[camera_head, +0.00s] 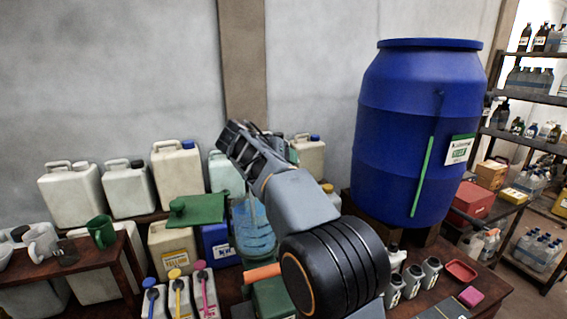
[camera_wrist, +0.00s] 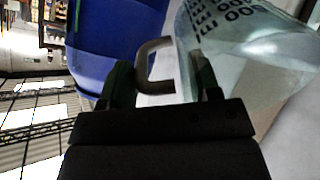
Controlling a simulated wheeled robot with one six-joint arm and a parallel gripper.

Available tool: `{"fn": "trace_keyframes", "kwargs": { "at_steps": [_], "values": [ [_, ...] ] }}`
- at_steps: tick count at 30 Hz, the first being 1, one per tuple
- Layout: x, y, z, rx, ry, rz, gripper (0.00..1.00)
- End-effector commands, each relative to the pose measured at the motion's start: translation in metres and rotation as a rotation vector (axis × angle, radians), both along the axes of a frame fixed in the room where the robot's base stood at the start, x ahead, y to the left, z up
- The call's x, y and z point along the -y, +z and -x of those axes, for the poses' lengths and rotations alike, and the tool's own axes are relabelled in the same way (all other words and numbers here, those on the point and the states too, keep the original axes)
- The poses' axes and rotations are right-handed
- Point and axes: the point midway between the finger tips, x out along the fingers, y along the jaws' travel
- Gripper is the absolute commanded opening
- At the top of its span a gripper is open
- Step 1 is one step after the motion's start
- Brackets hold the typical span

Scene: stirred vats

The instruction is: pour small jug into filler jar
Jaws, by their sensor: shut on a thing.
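In the wrist view my gripper (camera_wrist: 160,82) is shut, with a grey-brown C-shaped handle between its green-edged fingers; I take this to be the handle of the small jug (camera_wrist: 142,66). A clear container with dark printed markings (camera_wrist: 245,45) fills the upper right of that view, close beside the handle. In the head view a clear, blue-tinted jar (camera_head: 253,232), likely the filler jar, stands below my wrist. My arm hides part of it, and my fingertips are hidden there.
A big blue barrel (camera_head: 415,140) stands at the right. Several pale jerrycans (camera_head: 180,175) line the wall. A small table at left holds a green jug (camera_head: 101,232). Capped bottles (camera_head: 203,290) stand in front.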

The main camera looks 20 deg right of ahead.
Motion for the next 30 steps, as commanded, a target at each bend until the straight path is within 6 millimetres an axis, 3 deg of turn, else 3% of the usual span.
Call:
{"fn": "trace_keyframes", "kwargs": {
  "at_steps": [30],
  "values": [
    [-0.0088, -0.005, 0.0041, 0.06, 0.0, 0.126, 0.01]
  ]
}}
